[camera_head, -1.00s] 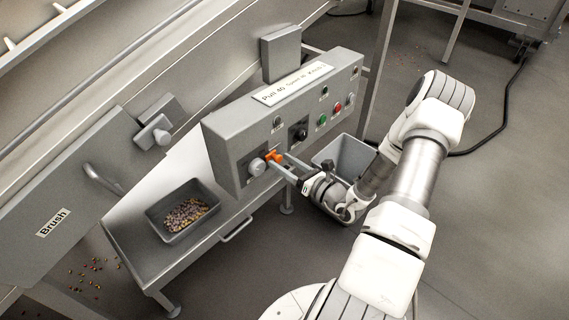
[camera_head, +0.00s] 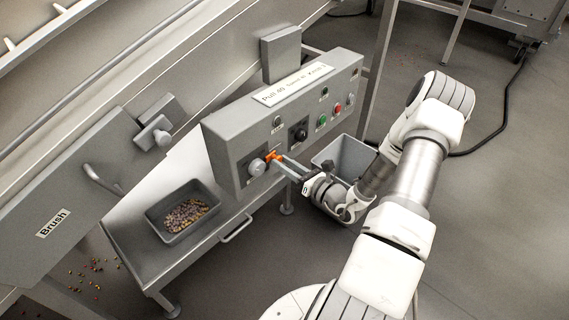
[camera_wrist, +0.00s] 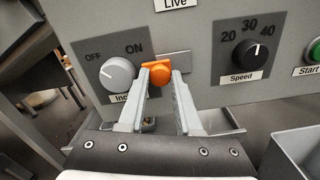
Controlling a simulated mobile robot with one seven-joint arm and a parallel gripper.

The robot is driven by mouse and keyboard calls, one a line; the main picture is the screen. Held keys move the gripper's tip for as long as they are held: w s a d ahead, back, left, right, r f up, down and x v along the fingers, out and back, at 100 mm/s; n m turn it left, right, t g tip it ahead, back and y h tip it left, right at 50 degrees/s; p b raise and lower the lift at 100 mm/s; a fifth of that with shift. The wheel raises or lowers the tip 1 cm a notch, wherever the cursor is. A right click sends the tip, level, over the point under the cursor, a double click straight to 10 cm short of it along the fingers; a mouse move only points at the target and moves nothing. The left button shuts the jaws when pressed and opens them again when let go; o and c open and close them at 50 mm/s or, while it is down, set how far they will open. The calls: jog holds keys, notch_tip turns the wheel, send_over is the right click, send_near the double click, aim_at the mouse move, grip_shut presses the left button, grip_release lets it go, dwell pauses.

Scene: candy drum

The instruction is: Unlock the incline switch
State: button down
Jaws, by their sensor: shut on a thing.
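The incline switch (camera_wrist: 117,75) is a round grey knob at the left end of the control panel, with OFF and ON marked above it. It also shows in the head view (camera_head: 257,167). Its lower label is partly hidden by my left finger. An orange lock piece (camera_wrist: 160,71) sits just right of the knob, in front of a small grey plate (camera_wrist: 175,60); it shows in the head view (camera_head: 273,155) too. My gripper (camera_wrist: 161,78) is shut on the orange lock piece, one finger on each side. The fingers hide part of it.
The speed dial (camera_wrist: 250,54) and green start button (camera_wrist: 314,50) are to the right on the panel. A grey tray of candies (camera_head: 182,212) stands on the table below left. An empty grey bin (camera_head: 345,157) stands beside my wrist, below the panel.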

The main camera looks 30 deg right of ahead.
dwell(0.8)
jog(key=shift+w+d, duration=0.25)
jog(key=shift+d, duration=0.5)
jog(key=shift+w+d, duration=0.25)
jog(key=shift+d, duration=0.5)
jog(key=c, duration=0.6)
grip_release()
jog(key=p+v, duration=0.2)
jog(key=v, duration=1.5)
jog(key=shift+s, duration=0.2)
